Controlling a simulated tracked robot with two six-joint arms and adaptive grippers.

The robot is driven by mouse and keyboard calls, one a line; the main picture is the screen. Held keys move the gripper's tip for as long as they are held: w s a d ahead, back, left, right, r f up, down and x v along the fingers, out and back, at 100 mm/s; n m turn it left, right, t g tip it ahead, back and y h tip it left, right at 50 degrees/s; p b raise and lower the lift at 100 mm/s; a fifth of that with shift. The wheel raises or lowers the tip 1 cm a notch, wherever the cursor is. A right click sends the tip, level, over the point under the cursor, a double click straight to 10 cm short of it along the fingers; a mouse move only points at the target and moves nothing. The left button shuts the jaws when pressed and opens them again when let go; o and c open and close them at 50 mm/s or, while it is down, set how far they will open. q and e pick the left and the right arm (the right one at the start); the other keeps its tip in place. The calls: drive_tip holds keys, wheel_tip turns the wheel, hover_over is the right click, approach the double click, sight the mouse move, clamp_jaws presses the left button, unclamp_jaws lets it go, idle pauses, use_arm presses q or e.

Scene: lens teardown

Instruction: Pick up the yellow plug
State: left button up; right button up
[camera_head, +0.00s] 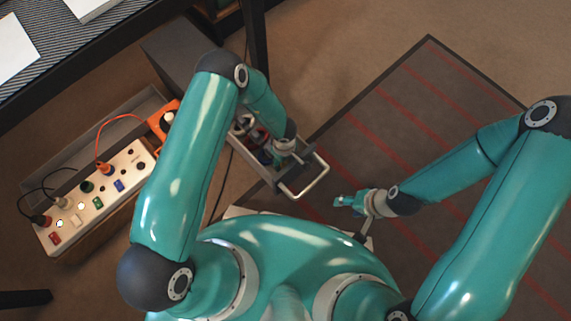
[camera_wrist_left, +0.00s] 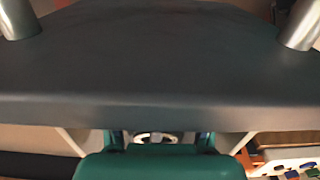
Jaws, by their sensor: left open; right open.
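I cannot make out a yellow plug in either view. A white socket panel (camera_head: 113,180) at the left holds an orange plug (camera_head: 104,168) with an orange cord, a pale plug (camera_head: 60,203) and a dark plug (camera_head: 41,220) with black cords. My left gripper (camera_head: 283,152) is open over a grey tray (camera_head: 252,158), right of the panel and well apart from it. Its fingertips are hard to see. My right gripper (camera_head: 346,201) is open and empty above the dark mat. Part of the panel (camera_wrist_left: 290,163) shows at the bottom right of the left wrist view.
An orange box (camera_head: 163,123) with a pale knob stands behind the panel. The grey tray holds small dark parts and has a pale handle (camera_head: 308,188). A striped mat (camera_head: 410,100) lies clear at the right. A table edge (camera_head: 110,50) crosses the upper left.

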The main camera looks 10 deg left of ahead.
use_arm(q)
drive_tip(key=shift+f, duration=0.95)
drive_tip(key=shift+r, duration=0.1)
clamp_jaws()
drive_tip(key=shift+r, duration=0.1)
